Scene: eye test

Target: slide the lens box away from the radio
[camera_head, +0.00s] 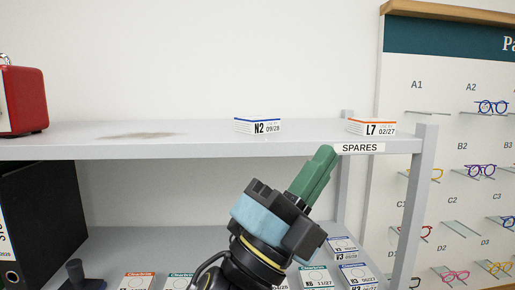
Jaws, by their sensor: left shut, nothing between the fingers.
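A red radio (23,100) stands at the left end of the upper shelf, cut off by the picture's left edge. A small white lens box with a blue stripe marked N2 (257,126) lies on the same shelf, well right of the radio. Another lens box with an orange stripe marked L7 (371,127) lies further right, above the SPARES label. My left gripper (325,155) has green fingers, shut and empty. Its tips show at the shelf's front edge, below and between the two boxes, apart from both. My right gripper is not in view.
The upper shelf (200,142) is bare between radio and N2, apart from a brown stain (146,135). A grey post (416,200) stands at its right end. Below are a black binder (48,215) and several lens boxes. A glasses display board (440,90) is at right.

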